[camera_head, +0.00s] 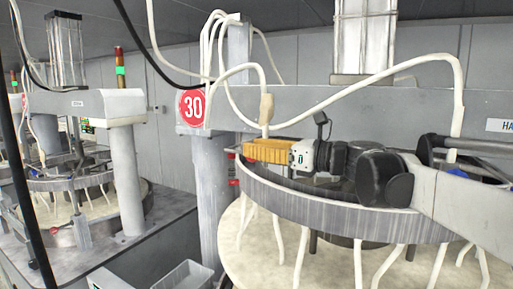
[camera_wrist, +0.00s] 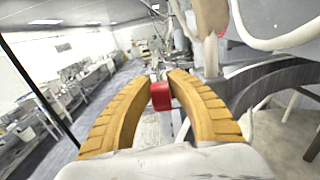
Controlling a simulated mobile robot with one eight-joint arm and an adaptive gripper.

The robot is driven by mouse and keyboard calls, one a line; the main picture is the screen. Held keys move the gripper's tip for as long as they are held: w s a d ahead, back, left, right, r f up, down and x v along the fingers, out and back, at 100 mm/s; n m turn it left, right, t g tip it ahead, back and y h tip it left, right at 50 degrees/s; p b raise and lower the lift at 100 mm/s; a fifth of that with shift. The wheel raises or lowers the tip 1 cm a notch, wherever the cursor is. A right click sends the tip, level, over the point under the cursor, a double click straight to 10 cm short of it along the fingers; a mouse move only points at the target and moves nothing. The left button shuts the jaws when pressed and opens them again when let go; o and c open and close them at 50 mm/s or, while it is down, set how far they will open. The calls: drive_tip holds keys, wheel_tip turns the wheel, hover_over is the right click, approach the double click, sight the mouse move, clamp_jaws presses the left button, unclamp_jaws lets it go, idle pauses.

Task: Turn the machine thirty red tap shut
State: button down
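My gripper (camera_head: 248,151) has orange ribbed fingers and reaches left over the ring of the machine, toward the column under the red "30" sign (camera_head: 192,106). In the wrist view the two fingers (camera_wrist: 164,78) stand apart with a gap between their tips. A small red block-shaped part, apparently the tap (camera_wrist: 160,96), shows in line with that gap. I cannot tell whether the fingers touch it, and its turn position is not clear. In the head view a small red part (camera_head: 233,170) shows by the column, just below and left of the fingertips.
The grey ring (camera_head: 340,215) and pale platen (camera_head: 260,262) lie below my arm, with several white hoses hanging around. The column (camera_head: 211,190) stands left of the gripper. Another machine (camera_head: 125,170) stands further left. A grey bin (camera_head: 183,275) is at the bottom.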

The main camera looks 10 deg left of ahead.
drive_tip(key=shift+r+h+p, duration=0.15)
drive_tip(key=shift+h+p, duration=0.15)
drive_tip(key=shift+p, duration=0.05)
drive_tip(key=g+h+p, duration=0.1)
drive_tip(key=h+p, duration=0.1)
drive_tip(key=shift+a+r+p, duration=0.15)
drive_tip(key=shift+a+p, duration=0.05)
drive_tip(key=shift+p, duration=0.2)
drive_tip(key=h+p, duration=0.1)
drive_tip(key=g+h+p, duration=0.1)
drive_tip(key=h, duration=0.1)
drive_tip(key=h+p, duration=0.1)
drive_tip(key=p, duration=0.1)
drive_tip(key=shift+w+a+h, duration=0.1)
drive_tip(key=shift+a+h, duration=0.2)
drive_tip(key=shift+w+a+f+g+h+p, duration=0.1)
drive_tip(key=shift+f+g+h+p, duration=0.15)
drive_tip(key=shift+h+p, duration=0.3)
drive_tip(key=shift+a+f+g+h+p, duration=0.15)
drive_tip(key=shift+g+h+p, duration=0.2)
drive_tip(key=shift+h, duration=0.3)
drive_tip(key=shift+f+g+h, duration=0.2)
drive_tip(key=shift+g+h, duration=0.1)
drive_tip(key=shift+h, duration=0.55)
drive_tip(key=shift+f+g+h, duration=0.2)
drive_tip(key=shift+g+h, duration=0.1)
drive_tip(key=shift+h, duration=0.55)
drive_tip(key=shift+d, duration=0.1)
drive_tip(key=c, duration=1.3)
unclamp_jaws()
